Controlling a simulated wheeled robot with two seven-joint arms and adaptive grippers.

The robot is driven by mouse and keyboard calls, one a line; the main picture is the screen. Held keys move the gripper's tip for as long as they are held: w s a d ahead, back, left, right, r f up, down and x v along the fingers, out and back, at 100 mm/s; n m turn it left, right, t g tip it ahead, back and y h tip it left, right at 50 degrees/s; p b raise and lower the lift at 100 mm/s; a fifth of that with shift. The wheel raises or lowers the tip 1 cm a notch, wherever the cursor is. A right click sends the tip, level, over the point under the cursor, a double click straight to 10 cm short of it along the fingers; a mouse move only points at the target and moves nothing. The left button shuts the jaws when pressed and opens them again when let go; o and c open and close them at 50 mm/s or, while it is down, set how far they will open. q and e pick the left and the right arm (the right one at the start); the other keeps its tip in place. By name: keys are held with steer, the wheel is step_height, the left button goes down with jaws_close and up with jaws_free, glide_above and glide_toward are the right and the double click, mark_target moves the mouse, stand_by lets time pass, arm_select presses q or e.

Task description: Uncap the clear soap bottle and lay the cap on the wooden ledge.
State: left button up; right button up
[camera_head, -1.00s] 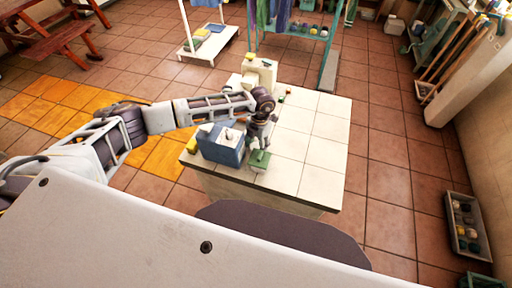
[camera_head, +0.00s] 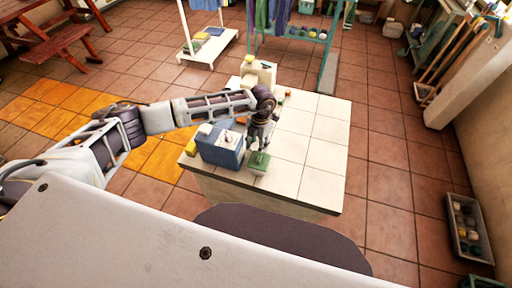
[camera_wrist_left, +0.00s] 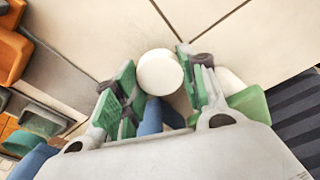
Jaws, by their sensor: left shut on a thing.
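I cannot make out the clear bottle's body; the gripper and cap hide what is below. I cannot tell whether the cap is on a bottle or free. The wooden ledge cannot be picked out. My right gripper is not in view.
A cream container (camera_head: 259,72) stands at the back. The right half of the white tiled counter (camera_head: 318,150) is clear.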

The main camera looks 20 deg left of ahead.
mark_target(257, 146)
arm_select(q)
step_height(257, 146, up, 6)
steer(key=shift+f+b, duration=0.15)
steer(key=shift+b, duration=0.35)
steer(key=shift+w+d, duration=0.4)
steer(key=shift+d, duration=0.1)
steer(key=w+d+b, duration=0.5)
steer(key=w+d, duration=0.6)
steer(key=d, duration=0.3)
steer(key=shift+d, duration=0.25)
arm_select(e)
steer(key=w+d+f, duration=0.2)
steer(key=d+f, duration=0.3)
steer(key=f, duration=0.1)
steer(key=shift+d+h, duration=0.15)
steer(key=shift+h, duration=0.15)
arm_select(q)
steer(key=shift+f, duration=0.1)
